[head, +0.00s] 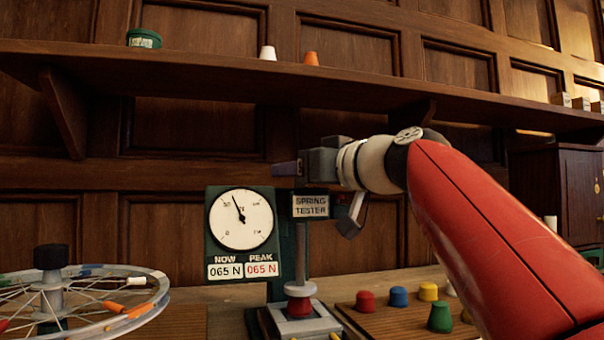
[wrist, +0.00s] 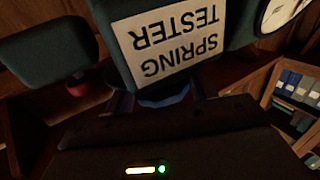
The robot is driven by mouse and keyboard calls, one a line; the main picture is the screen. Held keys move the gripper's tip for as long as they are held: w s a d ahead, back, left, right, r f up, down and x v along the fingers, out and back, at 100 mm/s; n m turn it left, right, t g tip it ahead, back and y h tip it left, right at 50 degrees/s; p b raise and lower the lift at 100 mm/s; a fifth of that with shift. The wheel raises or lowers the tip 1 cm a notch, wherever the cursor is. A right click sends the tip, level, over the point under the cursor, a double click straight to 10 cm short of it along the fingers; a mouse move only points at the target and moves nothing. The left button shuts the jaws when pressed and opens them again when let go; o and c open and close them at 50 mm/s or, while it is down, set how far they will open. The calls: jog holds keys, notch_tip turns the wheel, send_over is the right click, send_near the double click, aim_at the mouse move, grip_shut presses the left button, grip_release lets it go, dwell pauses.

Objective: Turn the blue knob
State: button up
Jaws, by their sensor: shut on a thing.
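The spring tester (head: 311,206) stands on the bench, dark green with a white name plate, which shows upside down in the wrist view (wrist: 172,45). Its dial (head: 241,219) has two readouts, NOW and PEAK, both 065 N. My gripper (head: 290,170) is at the top of the tester, just above the name plate. In the wrist view, the blue knob (wrist: 164,98) shows between the two dark fingers (wrist: 163,101), partly hidden behind the gripper body. The gripper is shut on it. I cannot make out the knob clearly in the head view.
A spoked wheel (head: 100,300) on a stand is at the left. A wooden board (head: 380,324) with coloured pegs, including a blue one (head: 398,296), lies at the right. A wall shelf (head: 210,75) with small items runs above my gripper.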

jog(key=shift+m+t+h+p, duration=0.4)
jog(key=shift+m+t+h, duration=0.65)
jog(key=shift+h, duration=0.55)
jog(key=o, duration=1)
jog(key=b+v, duration=0.1)
jog(key=v, duration=0.6)
jog(key=shift+s+b, duration=0.4)
jog(key=shift+d+r, duration=0.1)
jog(key=shift+d, duration=0.05)
